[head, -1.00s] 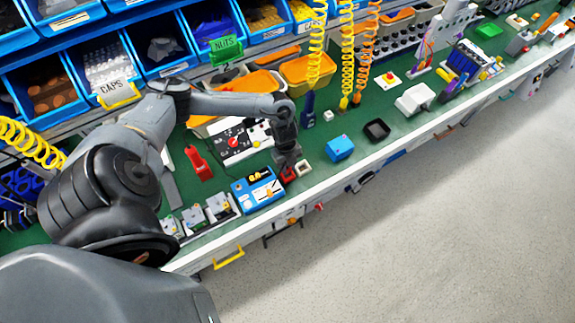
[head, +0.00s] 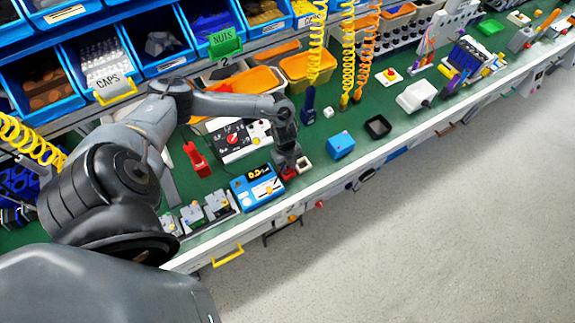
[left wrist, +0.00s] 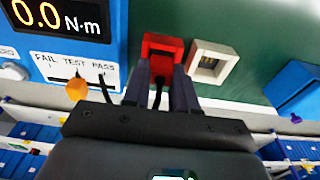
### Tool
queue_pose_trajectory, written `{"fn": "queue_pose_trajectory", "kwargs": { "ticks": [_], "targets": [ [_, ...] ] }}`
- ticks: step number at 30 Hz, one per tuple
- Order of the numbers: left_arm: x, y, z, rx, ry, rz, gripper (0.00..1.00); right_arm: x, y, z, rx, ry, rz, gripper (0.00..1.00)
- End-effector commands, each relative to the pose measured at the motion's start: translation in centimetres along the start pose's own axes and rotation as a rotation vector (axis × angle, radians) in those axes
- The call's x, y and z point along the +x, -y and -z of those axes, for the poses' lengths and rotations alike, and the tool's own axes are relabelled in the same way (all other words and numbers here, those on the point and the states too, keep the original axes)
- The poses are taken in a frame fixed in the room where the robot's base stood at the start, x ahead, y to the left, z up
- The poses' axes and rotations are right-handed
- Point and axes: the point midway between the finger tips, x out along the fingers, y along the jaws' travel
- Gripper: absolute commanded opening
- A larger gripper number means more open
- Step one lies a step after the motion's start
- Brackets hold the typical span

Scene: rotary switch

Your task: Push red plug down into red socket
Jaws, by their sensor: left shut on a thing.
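My left gripper (head: 289,170) points down at the bench near its front edge, beside the blue torque tester. In the left wrist view its two dark fingers (left wrist: 161,85) are shut on the red plug (left wrist: 160,69), with a black cable running back between them. The plug is at the red socket (left wrist: 162,41), whose red rim shows around and beyond the fingertips. The fingers hide how deep the plug sits. Red also shows under the gripper in the head view (head: 288,175). My right gripper is not in view.
A white square socket (left wrist: 213,62) stands empty just right of the red one. The blue tester (head: 257,187) is close on the left, its display reading 0.0 N·m. A blue box (head: 341,145) and black tray (head: 378,127) lie further right. Green bench surface between them is clear.

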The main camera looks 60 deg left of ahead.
Motion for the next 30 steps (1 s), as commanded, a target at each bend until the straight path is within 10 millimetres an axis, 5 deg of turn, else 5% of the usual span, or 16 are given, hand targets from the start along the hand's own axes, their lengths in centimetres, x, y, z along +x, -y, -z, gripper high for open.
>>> {"fn": "queue_pose_trajectory", "kwargs": {
  "ticks": [1,2,7,20,30],
  "targets": [
    [0.2,0.0,0.0,0.0,0.0,0.0,0.0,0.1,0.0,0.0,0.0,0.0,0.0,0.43],
    [0.1,0.0,0.0,0.0,0.0,0.0,0.31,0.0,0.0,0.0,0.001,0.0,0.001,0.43],
    [0.1,0.0,0.0,0.0,0.0,0.0,0.56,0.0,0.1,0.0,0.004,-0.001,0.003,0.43],
    [-0.8,0.0,-0.1,0.0,0.001,0.0,0.56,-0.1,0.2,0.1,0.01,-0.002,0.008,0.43],
    [-6.2,0.1,-0.1,0.002,0.002,0.003,0.56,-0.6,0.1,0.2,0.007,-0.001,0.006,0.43]
  ]
}}
